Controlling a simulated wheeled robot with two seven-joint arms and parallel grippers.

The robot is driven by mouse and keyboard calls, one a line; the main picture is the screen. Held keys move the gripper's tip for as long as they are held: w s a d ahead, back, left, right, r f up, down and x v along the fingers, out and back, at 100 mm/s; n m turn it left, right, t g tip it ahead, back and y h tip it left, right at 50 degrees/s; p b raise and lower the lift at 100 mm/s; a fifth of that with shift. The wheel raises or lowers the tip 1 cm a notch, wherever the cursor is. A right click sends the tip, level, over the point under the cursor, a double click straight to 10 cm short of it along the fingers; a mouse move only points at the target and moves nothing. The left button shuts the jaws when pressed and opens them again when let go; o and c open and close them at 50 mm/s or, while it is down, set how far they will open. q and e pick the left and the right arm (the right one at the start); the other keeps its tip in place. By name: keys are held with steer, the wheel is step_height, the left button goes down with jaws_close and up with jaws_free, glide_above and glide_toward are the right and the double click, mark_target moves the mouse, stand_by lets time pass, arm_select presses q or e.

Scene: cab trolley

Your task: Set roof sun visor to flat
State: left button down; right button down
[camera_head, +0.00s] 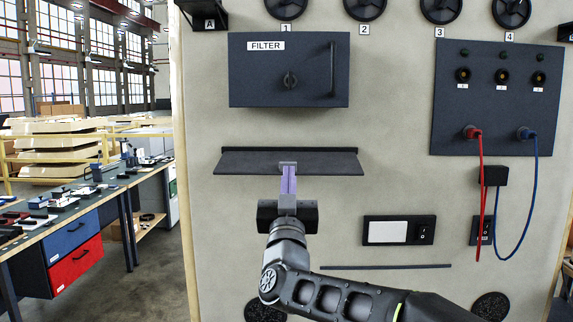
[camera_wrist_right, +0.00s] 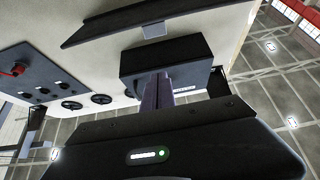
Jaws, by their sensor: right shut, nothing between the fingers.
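The sun visor (camera_head: 240,162) is a long dark flap on the beige panel, under the FILTER box. It juts out towards me, its wider front edge lower in the picture than its back edge. A small grey tab (camera_head: 288,164) sits at its middle. My right gripper (camera_head: 288,172), with purple fingers, is shut and empty, in front of the visor's middle, tips overlapping the tab area. In the right wrist view, the visor (camera_wrist_right: 110,27) and its tab (camera_wrist_right: 153,31) appear beyond the fingertips (camera_wrist_right: 160,78), with a visible gap. Contact is not shown. My left gripper is out of view.
The FILTER box (camera_head: 260,80) with a knob and handle juts out above the visor. A socket panel (camera_head: 500,95) with red and blue cables hangs at right. A switch plate (camera_head: 400,230) and a thin dark strip (camera_head: 385,267) lie below. A workbench (camera_head: 85,205) stands left.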

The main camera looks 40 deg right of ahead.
steer(key=shift+r, duration=0.1)
step_height(320, 180, up, 6)
steer(key=p, duration=0.5)
glide_above(290, 163)
steer(key=s+a, duration=0.2)
steer(key=f, duration=0.5)
steer(key=shift+w+d, duration=0.1)
steer(key=shift+d, duration=0.25)
